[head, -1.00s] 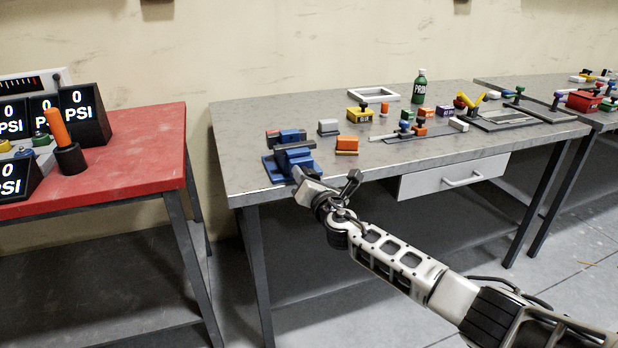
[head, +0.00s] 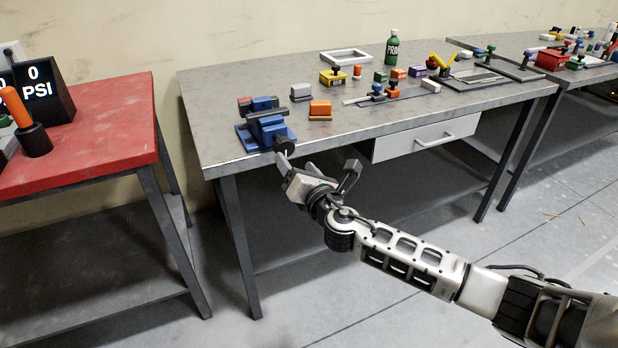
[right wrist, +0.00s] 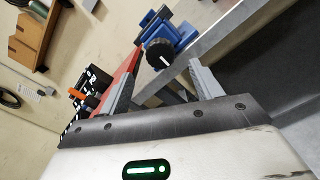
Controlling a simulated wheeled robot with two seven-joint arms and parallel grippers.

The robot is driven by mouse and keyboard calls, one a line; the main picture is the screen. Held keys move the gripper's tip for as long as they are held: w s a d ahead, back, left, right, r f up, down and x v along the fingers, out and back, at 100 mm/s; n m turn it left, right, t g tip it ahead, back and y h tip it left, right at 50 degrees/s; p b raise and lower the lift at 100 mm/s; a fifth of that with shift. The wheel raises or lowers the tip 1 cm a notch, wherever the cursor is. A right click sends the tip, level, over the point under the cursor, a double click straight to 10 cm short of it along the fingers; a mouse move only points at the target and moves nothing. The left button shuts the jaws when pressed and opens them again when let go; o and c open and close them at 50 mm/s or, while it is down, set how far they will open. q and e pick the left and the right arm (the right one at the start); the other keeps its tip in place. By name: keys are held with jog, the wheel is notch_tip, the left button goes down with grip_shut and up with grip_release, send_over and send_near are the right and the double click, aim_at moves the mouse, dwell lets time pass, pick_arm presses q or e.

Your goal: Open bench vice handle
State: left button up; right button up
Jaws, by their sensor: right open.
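The blue bench vice (head: 266,130) stands at the near left corner of the grey workbench. Its round black handle (head: 285,143) faces the bench's front edge. My right gripper (head: 286,160) is just in front of and below the handle, beyond the bench edge. In the right wrist view the black handle (right wrist: 159,54) shows ahead, between the lines of the two open fingers (right wrist: 163,70), with the blue vice (right wrist: 172,27) behind it. The fingers are empty, and I cannot tell whether they touch the handle. My left gripper is not in view.
The grey workbench (head: 220,100) also bears an orange block (head: 320,108), a grey block (head: 301,91), a green bottle (head: 392,48) and several small parts right of the vice. A drawer (head: 425,137) hangs under its front. A red table (head: 110,130) stands left, across a gap.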

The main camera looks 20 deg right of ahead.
jog(key=s, duration=0.6)
jog(key=shift+d, duration=0.1)
jog(key=shift+f, duration=0.1)
jog(key=s+a+f+m+g+y, duration=0.1)
jog(key=s+a+f+m+g, duration=0.2)
jog(key=s+f+m, duration=0.6)
jog(key=s+a+f+m+g+y, duration=0.1)
jog(key=s+a+f+m+g, duration=0.2)
jog(key=s+f+m, duration=0.6)
jog(key=s+m+g, duration=0.1)
jog(key=s+m, duration=0.5)
jog(key=m, duration=0.3)
jog(key=shift+s+a+f+g, duration=0.2)
jog(key=shift+s+a+g, duration=0.1)
jog(key=shift+s+a, duration=0.05)
